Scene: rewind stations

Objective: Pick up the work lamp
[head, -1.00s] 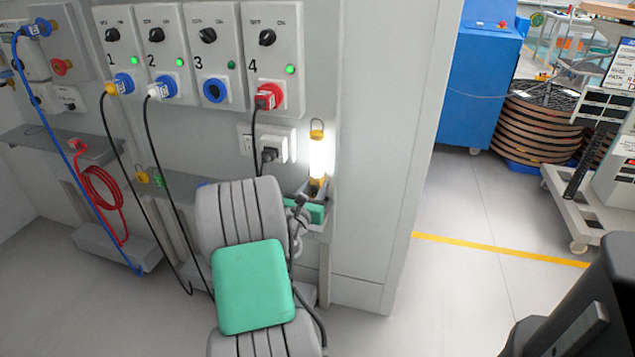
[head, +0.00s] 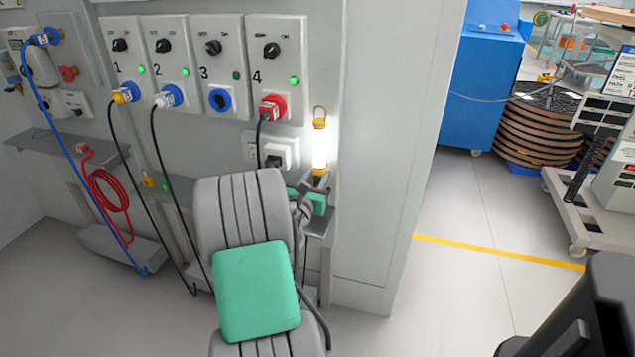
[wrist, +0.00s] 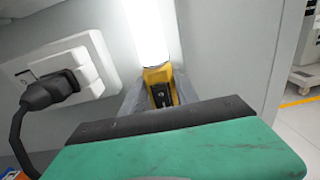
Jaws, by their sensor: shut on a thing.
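The work lamp (head: 319,147) is a lit white tube with a yellow cap, a hook on top and a yellow base. It stands upright in front of the grey wall, right of socket 4. My gripper (head: 319,183) is shut on its lower end and holds it above the small ledge. In the wrist view the glowing tube and yellow base (wrist: 158,76) show between the grey fingers of my gripper (wrist: 160,97). My green-padded gripper body hides what lies below the base.
A wall socket with a black plug (wrist: 50,90) is close on the left. The grey ledge (head: 321,226) is under my gripper. Numbered panels with cables hang further left. Open floor (head: 470,205) with a yellow line (head: 500,250) lies to the right.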

